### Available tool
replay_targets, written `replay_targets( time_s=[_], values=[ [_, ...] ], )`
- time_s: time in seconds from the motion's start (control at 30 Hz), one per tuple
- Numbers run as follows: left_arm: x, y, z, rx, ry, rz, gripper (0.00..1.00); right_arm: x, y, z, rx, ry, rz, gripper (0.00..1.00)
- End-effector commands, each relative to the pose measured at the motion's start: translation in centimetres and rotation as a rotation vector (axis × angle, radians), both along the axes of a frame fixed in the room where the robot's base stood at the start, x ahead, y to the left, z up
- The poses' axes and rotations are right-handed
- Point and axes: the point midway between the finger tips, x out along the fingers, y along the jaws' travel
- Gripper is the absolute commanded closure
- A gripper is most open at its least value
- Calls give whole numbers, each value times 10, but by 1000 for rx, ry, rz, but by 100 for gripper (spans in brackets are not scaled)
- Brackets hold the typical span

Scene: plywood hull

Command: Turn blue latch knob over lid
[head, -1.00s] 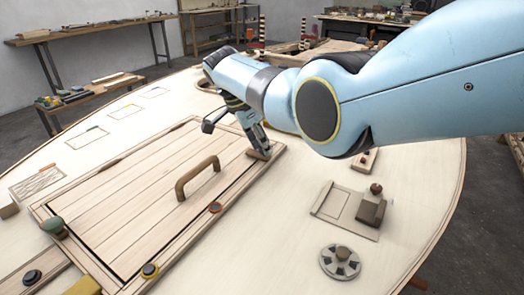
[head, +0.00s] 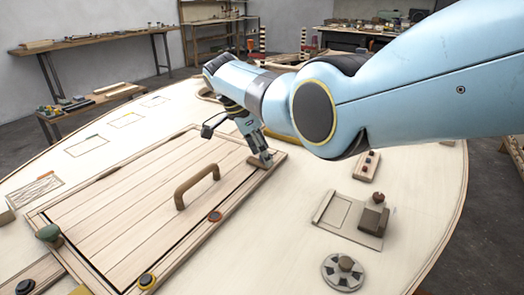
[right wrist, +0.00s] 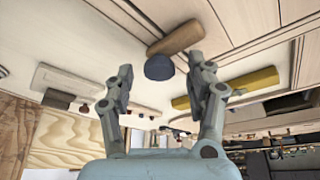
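The blue latch knob (right wrist: 159,68) is a dark blue round cap beside a brown wooden latch bar (right wrist: 180,37) in the right wrist view. In the head view the latch bar (head: 264,162) sits at the lid's far right corner; the knob is hidden there by my gripper. The plank lid (head: 130,200) lies flat in its frame with a brown handle (head: 196,184). My right gripper (right wrist: 160,66) is open, with its fingers on either side of the knob; contact cannot be told. It reaches down at the latch in the head view (head: 258,148). My left gripper is out of view.
A plate with a block (head: 373,218) and a round dial (head: 342,272) lie to the right. Benches stand behind.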

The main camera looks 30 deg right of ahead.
Motion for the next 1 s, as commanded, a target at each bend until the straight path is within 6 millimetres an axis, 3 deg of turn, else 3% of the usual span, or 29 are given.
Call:
replay_targets(
  time_s=[0.27, 0.37, 0.7, 1.0],
  values=[
    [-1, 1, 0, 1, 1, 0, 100, 1, 2, 4, 0, -1, 0, 45],
    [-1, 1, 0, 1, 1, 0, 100, 2, 7, 17, 1, -3, 1, 45],
    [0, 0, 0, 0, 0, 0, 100, 6, 35, 85, 1, -2, 2, 45],
    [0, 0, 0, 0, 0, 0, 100, 7, 46, 110, 0, 1, 1, 45]
  ],
)
